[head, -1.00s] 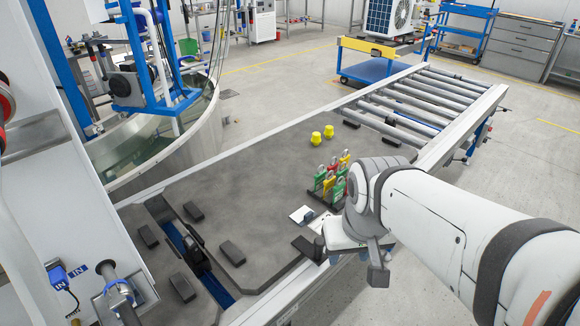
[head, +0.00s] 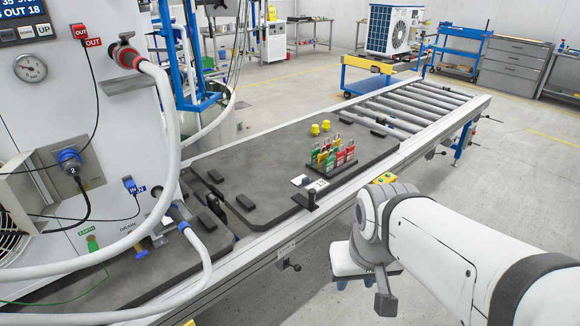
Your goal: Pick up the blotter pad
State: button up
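My gripper (head: 356,284) hangs pointing down in front of the bench's near rail, to the right of and nearer than the white piece. Its two fingertips show apart below the white hand, with nothing visible between them. The hand hides part of the fingers.
A rack of red, green and yellow padlocks (head: 332,156) stands just behind the white piece. A dark upright knob (head: 312,201) is in front of it. Two yellow caps (head: 320,128) stand farther back. A white hose (head: 168,150) arches at left. The roller conveyor (head: 420,105) is empty.

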aim_at(303, 180)
jog(key=z, duration=0.55)
jog(key=i, duration=1.7)
jog(key=u, duration=0.45)
jog(key=i, duration=0.55)
jog(key=u, duration=0.6)
